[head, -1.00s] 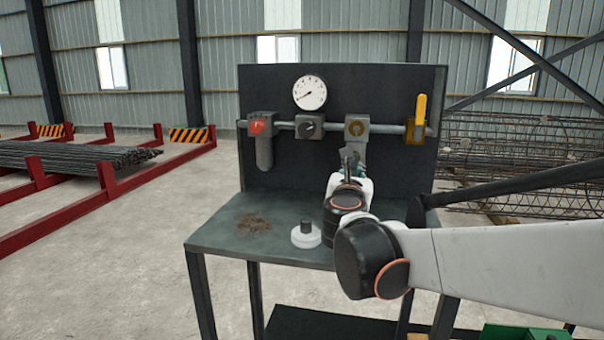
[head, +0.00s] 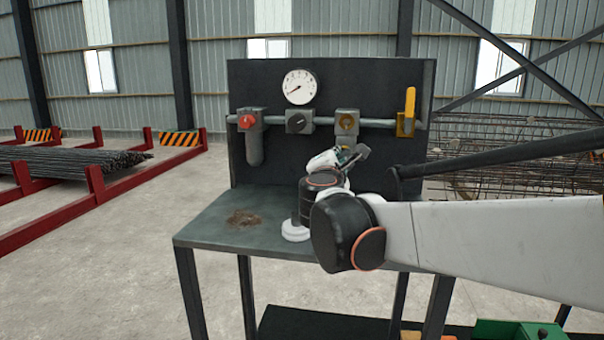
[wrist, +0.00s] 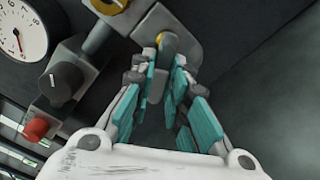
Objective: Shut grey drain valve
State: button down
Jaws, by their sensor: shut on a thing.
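The grey drain valve is at the lower end of the grey bowl unit; in the wrist view its grey handle (wrist: 157,88) shows between my fingers, below a small brass-coloured fitting (wrist: 162,39). My gripper (wrist: 165,65) has its teal-padded fingers closed on this handle from both sides. In the head view my gripper (head: 352,157) is in front of the panel, tilted to the right, below the unit with the brass ring (head: 346,121). My wrist hides most of the valve there, so its exact handle angle cannot be told.
The dark panel (head: 285,160) carries a pressure gauge (head: 300,87), a red knob (head: 247,121), a black knob (head: 296,121) and an upright yellow lever (head: 410,101). A white round-based object (head: 295,231) stands on the bench (head: 213,221), partly behind my arm. The bench's left side is mostly clear.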

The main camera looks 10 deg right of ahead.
jog(key=m, duration=0.2)
jog(key=r+m, duration=0.1)
jog(key=a+m, duration=0.1)
jog(key=m, duration=0.1)
jog(key=shift+s+r+m, duration=0.3)
jog(key=shift+d, duration=0.1)
jog(key=shift+w, duration=0.1)
dwell(0.3)
jog(key=c, duration=1.6)
grip_release()
jog(key=shift+w, duration=0.1)
jog(key=shift+o, duration=0.2)
jog(key=shift+s, duration=0.2)
jog(key=v, duration=1)
jog(key=shift+s, duration=0.4)
